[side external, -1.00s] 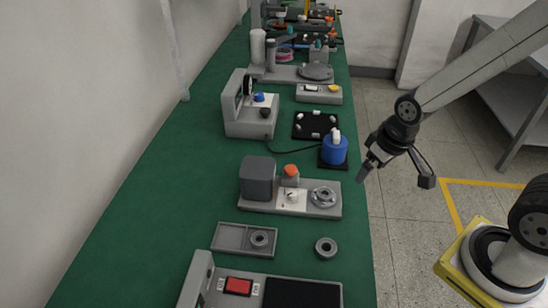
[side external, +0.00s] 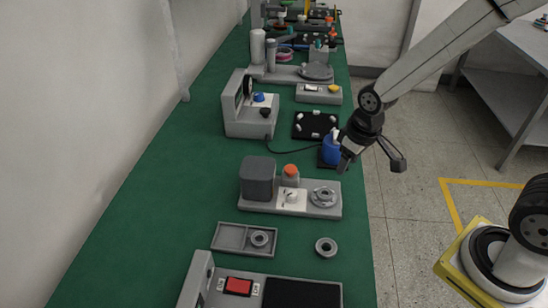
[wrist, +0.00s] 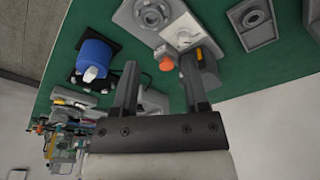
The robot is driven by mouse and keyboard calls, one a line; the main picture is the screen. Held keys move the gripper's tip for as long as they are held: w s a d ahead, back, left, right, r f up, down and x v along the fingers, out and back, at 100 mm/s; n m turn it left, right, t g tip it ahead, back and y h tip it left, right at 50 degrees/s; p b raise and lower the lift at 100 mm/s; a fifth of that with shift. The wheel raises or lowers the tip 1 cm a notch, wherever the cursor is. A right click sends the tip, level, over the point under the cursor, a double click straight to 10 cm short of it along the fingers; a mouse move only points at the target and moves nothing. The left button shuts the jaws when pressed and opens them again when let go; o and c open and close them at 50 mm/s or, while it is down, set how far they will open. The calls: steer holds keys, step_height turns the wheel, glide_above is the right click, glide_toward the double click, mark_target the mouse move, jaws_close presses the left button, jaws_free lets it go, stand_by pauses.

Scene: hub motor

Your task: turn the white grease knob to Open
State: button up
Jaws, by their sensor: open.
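The white grease knob (side external: 291,197) sits on a white plate on the grey station base (side external: 262,206), between a dark grey box (side external: 257,177) and a grey ring-shaped part (side external: 323,196). An orange-capped post (side external: 291,175) stands just behind it. The knob also shows in the wrist view (wrist: 184,35), beyond my fingers; its pointer setting is too small to read. My gripper (side external: 345,164) is open and empty, raised near the bench's right edge, above and to the right of the knob.
A blue container with a white top (wrist: 95,60) stands on a black base behind the station. A grey tray (side external: 231,237) and a loose ring (side external: 326,247) lie in front. A red-switch unit (side external: 238,286) is nearest. Green bench surface is free at left.

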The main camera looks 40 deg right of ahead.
steer(key=w+a+f+n+g, duration=0.1)
steer(key=w+f, duration=0.1)
steer(key=w, duration=0.1)
steer(key=w+a+f+n, duration=0.1)
steer(key=w+a+f, duration=0.1)
steer(key=w, duration=0.1)
steer(key=n+g, duration=0.1)
steer(key=n, duration=0.1)
glide_above(292, 193)
step_height(292, 193, down, 5)
steer(key=shift+d+f, duration=0.1)
steer(key=shift+f, duration=3.85)
jaws_close()
